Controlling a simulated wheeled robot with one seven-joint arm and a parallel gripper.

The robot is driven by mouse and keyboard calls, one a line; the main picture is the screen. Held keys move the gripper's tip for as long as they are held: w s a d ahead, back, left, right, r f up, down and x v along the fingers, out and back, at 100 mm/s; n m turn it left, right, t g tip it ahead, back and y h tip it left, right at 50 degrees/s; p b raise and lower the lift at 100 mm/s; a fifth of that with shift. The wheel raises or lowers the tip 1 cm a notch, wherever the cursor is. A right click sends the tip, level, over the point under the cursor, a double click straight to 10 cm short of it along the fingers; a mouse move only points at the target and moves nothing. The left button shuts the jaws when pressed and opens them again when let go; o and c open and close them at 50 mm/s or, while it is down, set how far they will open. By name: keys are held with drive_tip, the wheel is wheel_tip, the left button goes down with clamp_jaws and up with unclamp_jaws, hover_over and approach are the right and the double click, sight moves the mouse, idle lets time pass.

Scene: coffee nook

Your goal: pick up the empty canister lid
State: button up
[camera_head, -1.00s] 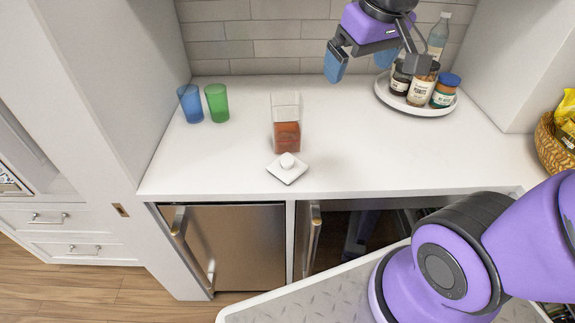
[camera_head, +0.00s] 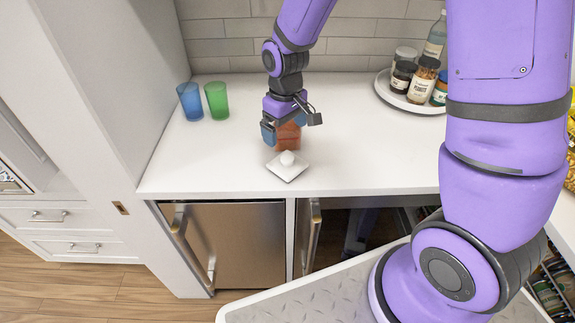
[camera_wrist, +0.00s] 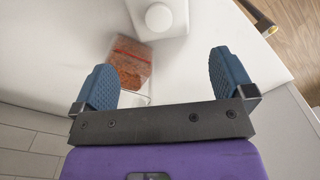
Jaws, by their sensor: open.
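A white square lid with a round knob (camera_head: 288,166) lies on the counter near its front edge. It also shows at the top of the wrist view (camera_wrist: 160,18). A clear canister with reddish-brown contents (camera_head: 288,136) stands just behind the lid. In the head view my gripper hides much of it; the wrist view shows the canister (camera_wrist: 131,64) between and beyond the fingers. My gripper (camera_head: 285,128) is open, its blue fingertips spread and pointing down above the canister, behind the lid. In the wrist view nothing is held between the fingertips (camera_wrist: 165,78).
A blue cup (camera_head: 190,101) and a green cup (camera_head: 217,100) stand at the left by the side wall. A round white tray (camera_head: 408,104) with several jars and a bottle is at the back right. The white counter (camera_head: 350,140) is clear between canister and tray.

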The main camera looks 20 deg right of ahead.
sight(287, 158)
wheel_tip(287, 158, down, 6)
drive_tip(key=shift+a+f, duration=0.1)
drive_tip(key=shift+s+d+f, duration=0.15)
drive_tip(key=shift+f, duration=1.2)
drive_tip(key=shift+s+d+f, duration=0.1)
drive_tip(key=shift+f, duration=1.2)
drive_tip(key=shift+c, duration=0.2)
drive_tip(key=c, duration=0.5)
